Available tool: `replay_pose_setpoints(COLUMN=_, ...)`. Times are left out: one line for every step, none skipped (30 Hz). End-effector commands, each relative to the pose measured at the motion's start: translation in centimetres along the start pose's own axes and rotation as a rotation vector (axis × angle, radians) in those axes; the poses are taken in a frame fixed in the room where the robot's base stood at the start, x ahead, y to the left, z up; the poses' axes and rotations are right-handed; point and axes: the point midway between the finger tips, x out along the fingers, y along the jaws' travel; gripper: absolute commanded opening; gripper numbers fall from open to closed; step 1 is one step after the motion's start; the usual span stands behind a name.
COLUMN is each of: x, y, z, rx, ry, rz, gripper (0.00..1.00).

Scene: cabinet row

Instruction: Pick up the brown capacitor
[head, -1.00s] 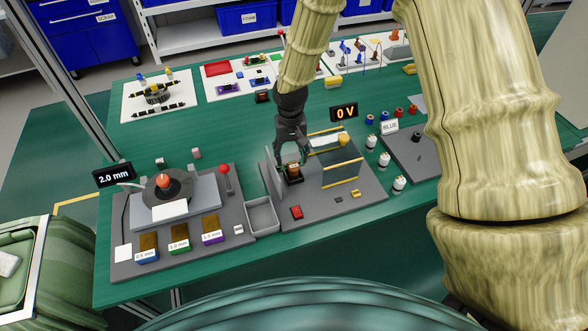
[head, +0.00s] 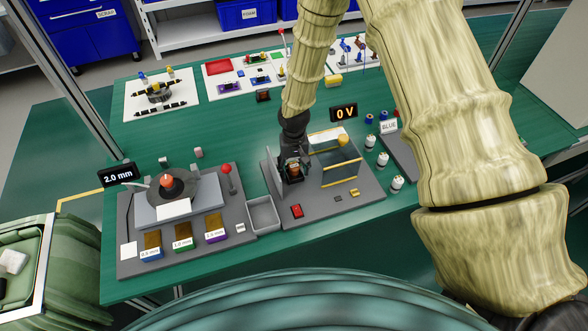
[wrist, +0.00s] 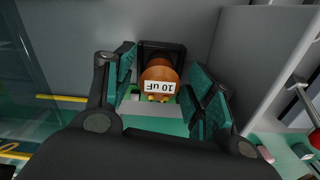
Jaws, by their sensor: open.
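The brown capacitor (wrist: 160,72), an orange-brown rounded body with a white "10 uF" label, sits in a dark holder in the wrist view. My gripper (wrist: 164,84) is open, with one green-padded finger on each side of the capacitor. I cannot tell whether either pad touches it. In the head view my gripper (head: 292,172) points down over the left part of the grey station board (head: 330,207). There it mostly hides the capacitor and its holder.
Close to the gripper's right stand clear panels with yellow edges (head: 341,172), and a grey upright plate (head: 271,173) is at its left. A red button (head: 297,211) lies in front. A "0 V" display (head: 343,113) stands behind. An empty grey tray (head: 262,216) is at the left.

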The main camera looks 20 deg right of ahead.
Motion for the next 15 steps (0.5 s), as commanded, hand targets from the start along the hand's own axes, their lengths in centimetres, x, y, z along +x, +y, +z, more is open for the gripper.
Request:
replay_pose_setpoints(x=0.18, y=0.01, z=0.01, rx=0.000, ry=0.000, rz=0.000, gripper=0.55)
replay_pose_setpoints(x=0.28, y=0.00, z=-0.01, rx=0.000, ry=0.000, rz=0.000, gripper=0.55)
replay_pose_setpoints(x=0.37, y=0.00, z=-0.03, rx=0.000, ry=0.001, rz=0.000, gripper=0.55)
replay_pose_setpoints(x=0.41, y=0.00, z=-0.03, rx=0.000, ry=0.001, rz=0.000, gripper=0.55)
replay_pose_setpoints(x=0.44, y=0.00, z=-0.04, rx=0.000, ry=0.001, rz=0.000, gripper=0.55)
replay_pose_setpoints(x=0.47, y=0.00, z=-0.04, rx=0.000, ry=0.001, rz=0.000, gripper=0.55)
replay_pose_setpoints(x=0.47, y=0.00, z=-0.04, rx=0.000, ry=0.001, rz=0.000, gripper=0.55)
replay_pose_setpoints(x=0.47, y=0.00, z=-0.04, rx=0.000, ry=0.001, rz=0.000, gripper=0.55)
replay_pose_setpoints(x=0.47, y=0.00, z=-0.03, rx=0.000, ry=0.001, rz=0.000, gripper=0.55)
replay_pose_setpoints(x=0.47, y=0.00, z=-0.03, rx=0.000, ry=0.001, rz=0.000, gripper=0.55)
replay_pose_setpoints(x=0.47, y=0.00, z=-0.02, rx=0.000, ry=0.001, rz=0.000, gripper=0.53)
replay_pose_setpoints(x=0.47, y=0.00, z=-0.02, rx=0.000, ry=0.001, rz=0.000, gripper=0.46)
replay_pose_setpoints(x=0.47, y=0.00, z=-0.02, rx=0.000, ry=0.001, rz=0.000, gripper=0.40)
replay_pose_setpoints(x=0.47, y=0.00, z=-0.02, rx=0.000, ry=0.001, rz=0.000, gripper=0.35)
replay_pose_setpoints(x=0.47, y=0.00, z=-0.01, rx=0.000, ry=0.001, rz=0.000, gripper=0.28)
